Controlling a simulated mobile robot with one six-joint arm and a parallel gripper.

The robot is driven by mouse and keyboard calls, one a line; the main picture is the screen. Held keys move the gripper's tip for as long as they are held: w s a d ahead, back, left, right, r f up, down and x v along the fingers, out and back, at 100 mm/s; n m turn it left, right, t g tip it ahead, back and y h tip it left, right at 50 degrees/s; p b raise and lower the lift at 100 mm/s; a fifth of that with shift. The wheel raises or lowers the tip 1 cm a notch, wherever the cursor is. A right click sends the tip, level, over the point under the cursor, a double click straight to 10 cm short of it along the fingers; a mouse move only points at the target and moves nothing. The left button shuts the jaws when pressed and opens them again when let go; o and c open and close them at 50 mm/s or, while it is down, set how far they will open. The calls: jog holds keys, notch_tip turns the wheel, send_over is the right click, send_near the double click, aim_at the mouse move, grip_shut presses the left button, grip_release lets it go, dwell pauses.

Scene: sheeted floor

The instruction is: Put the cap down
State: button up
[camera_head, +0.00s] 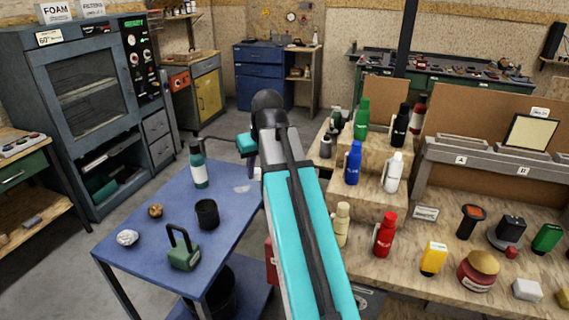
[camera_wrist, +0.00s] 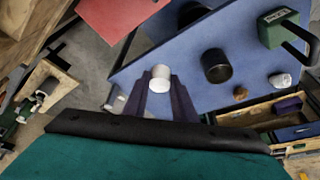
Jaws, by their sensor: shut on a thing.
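In the wrist view a small white cylindrical cap (camera_wrist: 161,77) sits between the two dark fingertips of my gripper (camera_wrist: 160,90), which is shut on it. The cap appears over the blue table; I cannot tell how high above it. In the head view my gripper (camera_head: 250,165) hangs by the table's far right part, its tips partly hidden by my own arm. The blue table (camera_head: 165,262) carries a teal bottle (camera_head: 199,172), a black cup (camera_head: 207,214), a green handled box (camera_head: 184,255), a brown lump (camera_head: 155,210) and a crumpled white lump (camera_head: 127,237).
A wooden bench (camera_head: 400,275) with several bottles and small goods on steps stands to the right. A grey cabinet (camera_head: 85,90) stands at the back left. The table's front right part beside the cup is bare.

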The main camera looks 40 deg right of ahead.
jog(key=w+a+f, duration=0.2)
jog(key=w+a, duration=0.1)
jog(key=a, duration=0.7)
jog(key=w+a+f+n, duration=0.1)
jog(key=w+a+f, duration=0.1)
jog(key=a, duration=0.9)
jog(key=shift+w+a+f+n, duration=0.2)
jog(key=shift+w+a+n, duration=0.1)
jog(key=shift+w, duration=0.35)
